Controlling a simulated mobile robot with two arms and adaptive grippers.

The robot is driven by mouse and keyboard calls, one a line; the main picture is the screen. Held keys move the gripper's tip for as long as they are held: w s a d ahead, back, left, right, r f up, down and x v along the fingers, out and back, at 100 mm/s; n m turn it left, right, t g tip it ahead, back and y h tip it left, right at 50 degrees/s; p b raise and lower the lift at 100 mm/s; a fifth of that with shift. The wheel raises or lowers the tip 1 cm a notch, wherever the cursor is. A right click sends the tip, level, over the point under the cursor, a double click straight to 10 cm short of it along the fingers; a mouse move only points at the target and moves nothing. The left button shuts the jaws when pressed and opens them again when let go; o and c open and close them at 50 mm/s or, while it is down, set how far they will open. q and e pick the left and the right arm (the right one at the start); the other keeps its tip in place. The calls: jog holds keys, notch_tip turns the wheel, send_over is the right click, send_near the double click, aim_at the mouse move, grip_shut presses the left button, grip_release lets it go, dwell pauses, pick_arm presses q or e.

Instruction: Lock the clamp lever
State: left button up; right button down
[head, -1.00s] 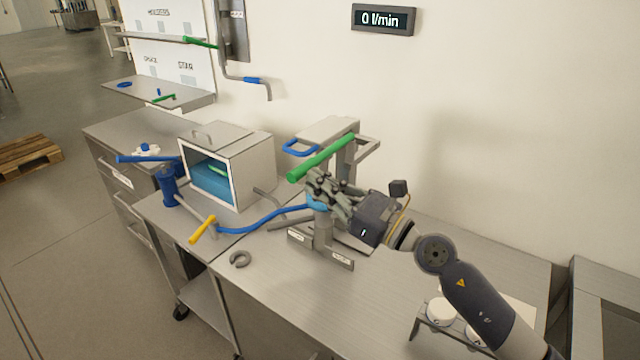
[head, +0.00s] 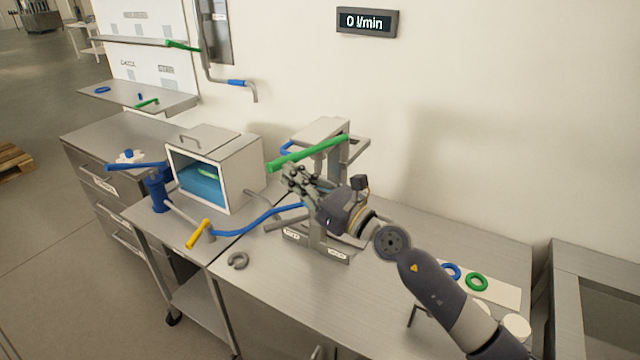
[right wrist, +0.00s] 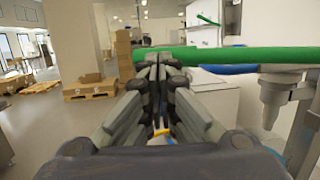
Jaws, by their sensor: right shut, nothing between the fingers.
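The long green lever (head: 310,153) sits on top of the grey clamp stand (head: 338,172) on the bench. It slants down to the left, and its left end hangs free. My right gripper (head: 288,174) is shut and empty, with its fingertips just below the lever's left part. In the right wrist view the green lever (right wrist: 240,56) crosses level behind the closed fingertips (right wrist: 158,62). I cannot tell whether they touch it. The clamp's jaw is hidden behind my right arm. My left gripper is not in view.
A blue hose (head: 255,222) runs from the stand toward a yellow-handled valve (head: 199,233). A metal box (head: 238,173) and a blue pump (head: 157,190) stand to the left. The bench front is mostly clear.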

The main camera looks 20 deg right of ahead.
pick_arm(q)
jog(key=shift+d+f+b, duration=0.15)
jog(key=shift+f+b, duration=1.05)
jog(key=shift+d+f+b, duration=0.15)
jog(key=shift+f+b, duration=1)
pick_arm(e)
jog(key=w+a, duration=0.3)
jog(key=w, duration=0.7)
jog(key=shift+w, duration=0.2)
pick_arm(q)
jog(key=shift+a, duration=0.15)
pick_arm(e)
jog(key=shift+f, duration=0.15)
